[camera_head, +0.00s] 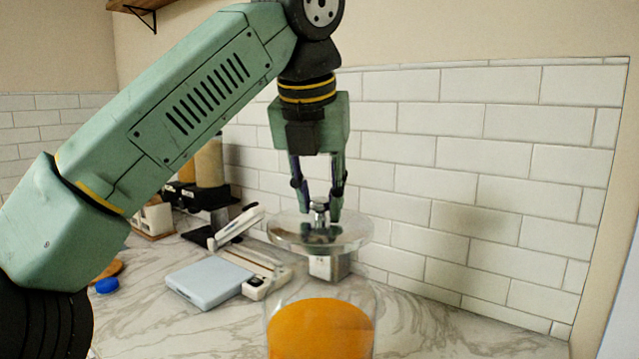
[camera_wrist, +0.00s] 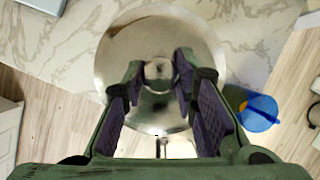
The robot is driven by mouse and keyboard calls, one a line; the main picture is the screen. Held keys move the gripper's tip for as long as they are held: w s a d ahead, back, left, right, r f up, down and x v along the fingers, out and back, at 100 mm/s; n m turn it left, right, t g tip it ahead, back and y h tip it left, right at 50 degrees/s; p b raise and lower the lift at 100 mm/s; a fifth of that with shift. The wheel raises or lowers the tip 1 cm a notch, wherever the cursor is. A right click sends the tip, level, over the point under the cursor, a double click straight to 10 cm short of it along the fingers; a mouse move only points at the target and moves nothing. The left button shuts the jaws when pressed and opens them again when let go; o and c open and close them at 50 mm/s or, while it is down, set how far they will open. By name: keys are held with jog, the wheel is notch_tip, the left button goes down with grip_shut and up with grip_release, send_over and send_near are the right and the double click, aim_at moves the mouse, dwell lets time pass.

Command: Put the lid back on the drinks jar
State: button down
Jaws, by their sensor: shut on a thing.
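The clear jar (camera_head: 320,335) of orange drink stands at the bottom centre of the head view, its top uncovered and its lower part cut off by the frame. My gripper (camera_head: 320,212) is shut on the metal knob of the round clear lid (camera_head: 352,238). It holds the lid roughly level, apart from the jar and higher in the picture than its rim. How far the lid lies behind the jar I cannot tell. In the wrist view the lid (camera_wrist: 205,50) spreads around the knob (camera_wrist: 158,72) between my fingers (camera_wrist: 160,85). I cannot make out the jar there.
A pale blue-grey box-like thing (camera_head: 208,281) and a white device (camera_head: 262,270) lie on the marble counter left of the jar. Dispensers (camera_head: 209,165) stand farther back. A tiled wall (camera_head: 480,170) rises behind. The counter right of the jar looks clear.

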aim_at(319, 221)
jog(key=shift+w+f+b, duration=0.1)
jog(key=shift+f+b, duration=0.75)
jog(key=shift+f, duration=1.55)
jog(key=shift+r+p, duration=0.1)
jog(key=shift+p, duration=0.2)
jog(key=shift+f, duration=0.25)
dwell(0.8)
jog(key=c, duration=1.2)
grip_release()
jog(key=shift+o, duration=0.6)
jog(key=o, duration=0.4)
jog(key=shift+c, duration=0.2)
jog(key=shift+r+p, duration=0.55)
jog(key=shift+r, duration=3)
